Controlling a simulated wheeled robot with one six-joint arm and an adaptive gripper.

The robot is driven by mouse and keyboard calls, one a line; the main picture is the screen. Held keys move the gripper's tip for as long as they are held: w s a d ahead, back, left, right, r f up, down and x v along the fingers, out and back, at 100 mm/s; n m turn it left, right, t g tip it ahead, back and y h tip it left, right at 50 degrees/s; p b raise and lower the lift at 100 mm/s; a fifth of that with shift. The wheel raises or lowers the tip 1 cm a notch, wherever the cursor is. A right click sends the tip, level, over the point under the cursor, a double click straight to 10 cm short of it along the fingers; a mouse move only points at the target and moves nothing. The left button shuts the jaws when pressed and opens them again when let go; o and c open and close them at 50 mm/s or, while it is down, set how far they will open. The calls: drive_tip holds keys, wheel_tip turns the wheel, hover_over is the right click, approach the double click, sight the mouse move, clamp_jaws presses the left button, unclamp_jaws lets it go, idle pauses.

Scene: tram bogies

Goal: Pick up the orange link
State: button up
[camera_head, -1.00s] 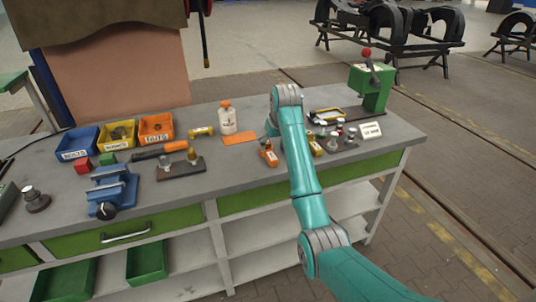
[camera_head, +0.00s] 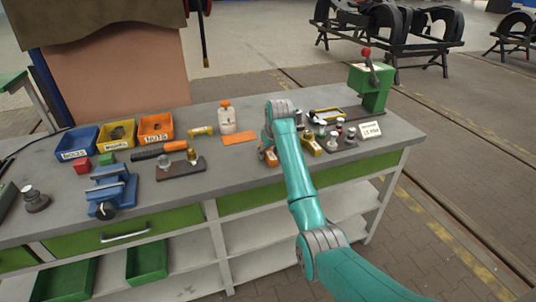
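Blue, yellow and orange bins (camera_head: 157,127) stand at the back left. A blue vise (camera_head: 110,192) sits at the front left. A green lever press (camera_head: 372,88) stands at the right.

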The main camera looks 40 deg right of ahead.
clamp_jaws()
drive_tip(key=shift+r, duration=0.1)
